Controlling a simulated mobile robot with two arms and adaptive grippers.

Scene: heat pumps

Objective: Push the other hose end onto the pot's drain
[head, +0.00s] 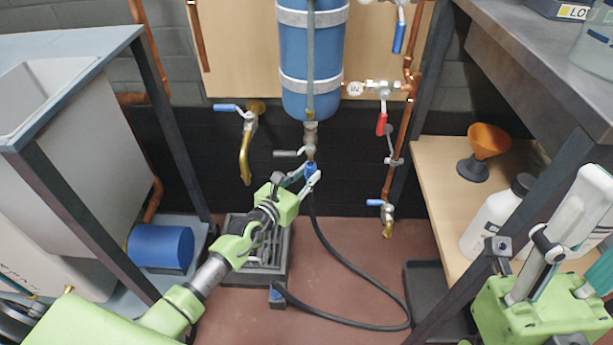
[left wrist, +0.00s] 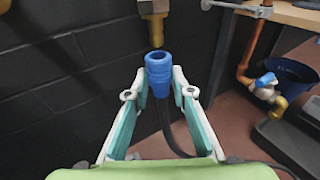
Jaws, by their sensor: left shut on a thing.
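The blue pot (head: 312,60) hangs upright on the board at the back, with its drain valve (head: 310,140) beneath. In the left wrist view the brass drain outlet (left wrist: 154,22) is just above the blue hose end (left wrist: 158,72), with a small gap between them. My left gripper (head: 306,180) is shut on this hose end, which points upward under the drain. The black hose (head: 350,265) hangs down and loops over the floor to its other blue end (head: 277,294) beside the grate. My right gripper (head: 590,225) is open and apart from the hose, partly cut off at right.
A floor grate (head: 268,250) lies below the left arm. A tap with a blue lever (head: 246,130) is left of the drain; copper pipes with valves (head: 388,170) are right. A sink unit (head: 70,130) and a bench with bottle (head: 492,222) and funnel (head: 484,150) flank the space.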

